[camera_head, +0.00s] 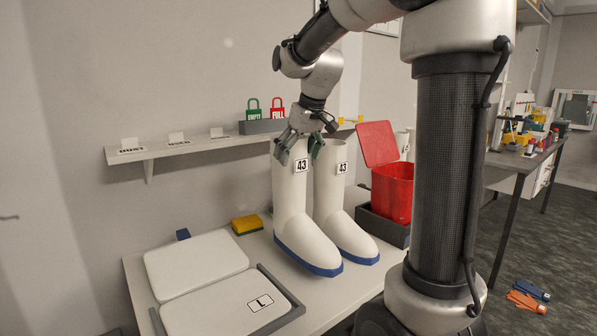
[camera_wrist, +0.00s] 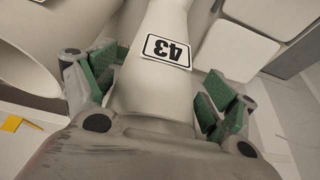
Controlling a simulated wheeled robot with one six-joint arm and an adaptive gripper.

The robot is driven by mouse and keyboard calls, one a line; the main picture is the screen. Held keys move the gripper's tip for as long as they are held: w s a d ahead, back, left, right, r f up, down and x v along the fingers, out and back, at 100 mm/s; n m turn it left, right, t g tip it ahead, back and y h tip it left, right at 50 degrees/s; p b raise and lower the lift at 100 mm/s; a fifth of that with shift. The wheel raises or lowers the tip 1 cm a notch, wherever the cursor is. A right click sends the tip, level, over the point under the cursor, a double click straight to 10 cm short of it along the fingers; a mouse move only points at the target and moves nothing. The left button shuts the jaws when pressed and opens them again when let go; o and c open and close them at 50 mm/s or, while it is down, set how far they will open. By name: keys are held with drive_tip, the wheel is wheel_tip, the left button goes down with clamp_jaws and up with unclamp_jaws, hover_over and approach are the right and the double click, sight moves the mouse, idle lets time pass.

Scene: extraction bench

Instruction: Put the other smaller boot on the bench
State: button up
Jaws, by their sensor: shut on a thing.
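Two tall white boots with blue soles are at the bench (camera_head: 225,305), both with a "43" label. My gripper (camera_head: 300,150) is shut around the upper shaft of the left boot (camera_head: 292,205). In the wrist view the green finger pads (camera_wrist: 160,95) flank the held boot's shaft (camera_wrist: 140,85), with its "43" label between them. The held boot is upright, its sole at bench level; I cannot tell if it touches. The right boot (camera_head: 329,190) stands close beside and behind it. Its shaft is partly hidden by my gripper and the held boot.
White pads (camera_head: 195,262) and a grey tray with an "L" card (camera_head: 261,302) lie left of the boots. A yellow sponge (camera_head: 247,224) is near the wall. A red open bin (camera_head: 392,190) stands right of the boots. A labelled shelf (camera_head: 180,149) runs behind.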

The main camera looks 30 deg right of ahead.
sight(298, 165)
drive_tip(key=shift+f, duration=1.7)
drive_tip(key=o, duration=1.9)
drive_tip(key=shift+f, duration=0.1)
drive_tip(key=s+a+v, duration=0.1)
drive_tip(key=v, duration=1.1)
drive_tip(key=s+f, duration=0.4)
drive_tip(key=s, duration=0.3)
drive_tip(key=s+f+m, duration=0.1)
drive_tip(key=s+f, duration=0.3)
drive_tip(key=s, duration=0.4)
drive_tip(key=s+f+m, duration=0.1)
drive_tip(key=s+f, duration=0.4)
drive_tip(key=s, duration=0.2)
drive_tip(key=shift+s+d+h, duration=0.2)
drive_tip(key=shift+h, duration=0.2)
